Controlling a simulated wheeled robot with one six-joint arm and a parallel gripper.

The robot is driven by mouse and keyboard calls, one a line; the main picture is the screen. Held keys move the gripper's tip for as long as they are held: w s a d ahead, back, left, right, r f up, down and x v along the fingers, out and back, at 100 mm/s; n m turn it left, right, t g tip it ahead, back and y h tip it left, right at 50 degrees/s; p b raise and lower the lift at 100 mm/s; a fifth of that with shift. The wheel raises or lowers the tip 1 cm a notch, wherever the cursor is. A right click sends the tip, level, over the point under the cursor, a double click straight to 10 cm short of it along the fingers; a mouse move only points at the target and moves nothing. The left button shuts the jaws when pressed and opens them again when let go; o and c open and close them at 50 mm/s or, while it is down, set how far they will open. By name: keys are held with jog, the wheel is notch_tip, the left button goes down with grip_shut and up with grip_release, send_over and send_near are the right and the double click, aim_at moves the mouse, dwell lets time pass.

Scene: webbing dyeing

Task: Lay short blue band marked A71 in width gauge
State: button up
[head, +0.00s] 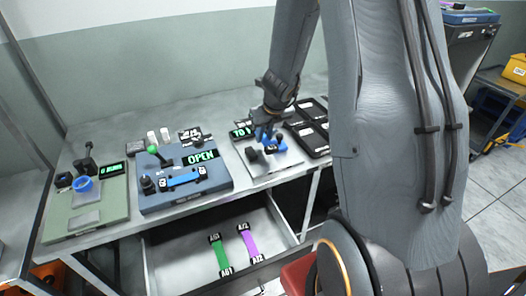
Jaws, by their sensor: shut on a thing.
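My gripper (267,131) is at the back right of the bench, low over a pale plate (270,168) with a black block on it. It is shut on a small blue piece (275,148). The piece looks like a short blue band, but its mark cannot be read and the fingers partly hide it. Another blue band (182,180) with black end tags lies across a blue-grey device (213,183) whose display reads OPEN. I cannot tell for sure which fixture is the width gauge, or whether the held piece touches the plate.
An open drawer (185,249) below the bench holds a green band (220,254) and a purple band (248,241). Black trays (316,135) stand right of the plate.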

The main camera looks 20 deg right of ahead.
aim_at(266, 142)
jog(key=shift+f+b, duration=2.3)
jog(key=shift+f, duration=0.2)
jog(key=shift+f, duration=0.15)
jog(key=o, duration=0.8)
jog(key=shift+c, duration=0.2)
jog(key=shift+r, duration=0.2)
